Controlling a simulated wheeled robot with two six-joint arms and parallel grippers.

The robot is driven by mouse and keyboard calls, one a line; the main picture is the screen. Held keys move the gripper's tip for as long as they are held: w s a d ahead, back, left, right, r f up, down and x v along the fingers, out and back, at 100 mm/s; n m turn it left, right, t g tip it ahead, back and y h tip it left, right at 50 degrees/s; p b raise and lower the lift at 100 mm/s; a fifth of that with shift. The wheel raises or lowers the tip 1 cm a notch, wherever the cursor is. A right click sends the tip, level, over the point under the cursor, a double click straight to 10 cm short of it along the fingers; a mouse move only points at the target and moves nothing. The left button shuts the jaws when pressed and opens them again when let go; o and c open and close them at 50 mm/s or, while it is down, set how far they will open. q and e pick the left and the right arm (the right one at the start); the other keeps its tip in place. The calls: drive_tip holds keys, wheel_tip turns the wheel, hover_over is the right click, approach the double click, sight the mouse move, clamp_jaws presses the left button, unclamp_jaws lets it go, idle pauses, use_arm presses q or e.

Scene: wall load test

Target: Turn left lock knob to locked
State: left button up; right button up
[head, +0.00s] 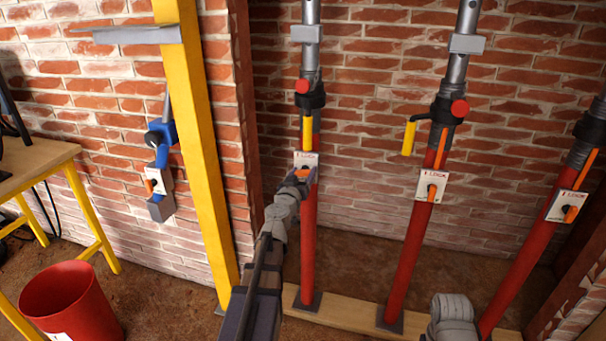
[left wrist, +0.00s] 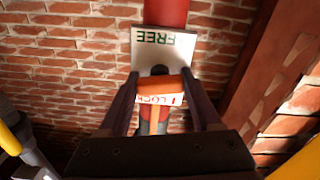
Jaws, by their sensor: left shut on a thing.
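The left lock knob (left wrist: 160,87) is an orange bar on a white plate (left wrist: 165,45) with green FREE and red LOCK lettering. In the left wrist view the plate appears upside down and the bar lies crosswise. My left gripper (head: 302,178) is shut on this knob, one finger on each side. The plate also shows in the head view (head: 307,158), on the leftmost red prop (head: 309,235), its lower part covered by the gripper. The knob's exact pointing is partly hidden by the fingers.
Two more red props, the middle one (head: 408,258) and the right one (head: 528,258), carry similar lock plates with orange knobs. A yellow post (head: 200,140) stands left of my left arm. A red bucket (head: 70,300) and a workbench (head: 30,165) are at the far left.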

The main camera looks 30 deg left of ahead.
use_arm(q)
drive_tip(key=n, duration=0.4)
drive_tip(key=shift+n, duration=0.3)
drive_tip(key=n, duration=0.3)
drive_tip(key=shift+n, duration=0.3)
drive_tip(key=n, duration=0.3)
drive_tip(key=shift+n, duration=2.1)
drive_tip(key=shift+n, duration=0.3)
drive_tip(key=o, duration=1.4)
